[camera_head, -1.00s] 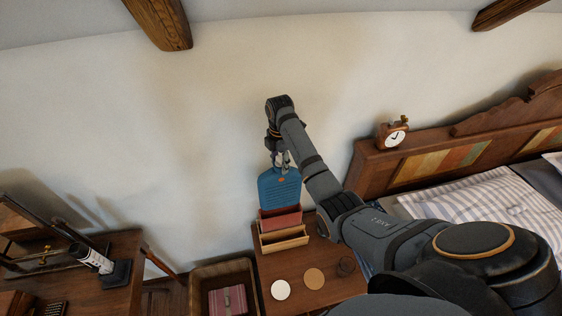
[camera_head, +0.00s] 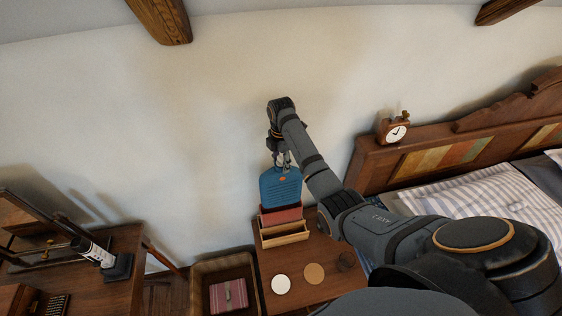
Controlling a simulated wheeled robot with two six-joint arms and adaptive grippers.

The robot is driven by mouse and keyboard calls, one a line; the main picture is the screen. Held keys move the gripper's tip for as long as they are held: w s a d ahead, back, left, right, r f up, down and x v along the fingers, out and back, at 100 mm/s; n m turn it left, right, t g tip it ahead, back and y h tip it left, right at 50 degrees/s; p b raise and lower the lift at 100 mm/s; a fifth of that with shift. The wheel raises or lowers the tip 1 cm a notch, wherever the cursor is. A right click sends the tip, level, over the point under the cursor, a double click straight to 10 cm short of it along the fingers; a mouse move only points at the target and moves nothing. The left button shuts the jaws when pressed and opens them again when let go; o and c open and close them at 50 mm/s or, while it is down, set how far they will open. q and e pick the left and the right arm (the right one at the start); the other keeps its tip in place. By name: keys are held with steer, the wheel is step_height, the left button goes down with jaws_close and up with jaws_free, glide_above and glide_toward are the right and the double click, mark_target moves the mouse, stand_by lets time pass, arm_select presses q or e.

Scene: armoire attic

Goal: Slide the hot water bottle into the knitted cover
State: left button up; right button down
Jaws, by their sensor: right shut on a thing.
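The hot water bottle (camera_head: 281,188) is blue and ribbed with a small orange mark. It hangs upright from my right gripper (camera_head: 282,161), which is shut on its top end. The knitted cover (camera_head: 281,215) appears to be the red pouch standing upright in a wooden holder (camera_head: 285,236) on the bedside table. The bottle's lower edge meets the cover's opening, and I cannot see exactly how deep it sits inside. My left gripper is not in view.
The small wooden table (camera_head: 296,286) also bears a white disc (camera_head: 281,284), a tan disc (camera_head: 314,273) and a dark round item (camera_head: 347,260). A basket (camera_head: 197,290) stands to the left. The bed with a headboard clock (camera_head: 396,132) is at the right.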

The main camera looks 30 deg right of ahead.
mark_target(281, 175)
steer(key=shift+f, duration=0.45)
stand_by(0.6)
steer(key=shift+f+b, duration=0.4)
steer(key=shift+f, duration=0.75)
stand_by(1.3)
steer(key=shift+p, duration=0.45)
stand_by(0.5)
steer(key=shift+f+b, duration=0.95)
steer(key=shift+f, duration=1)
steer(key=shift+p, duration=0.35)
stand_by(0.6)
steer(key=shift+f, duration=0.2)
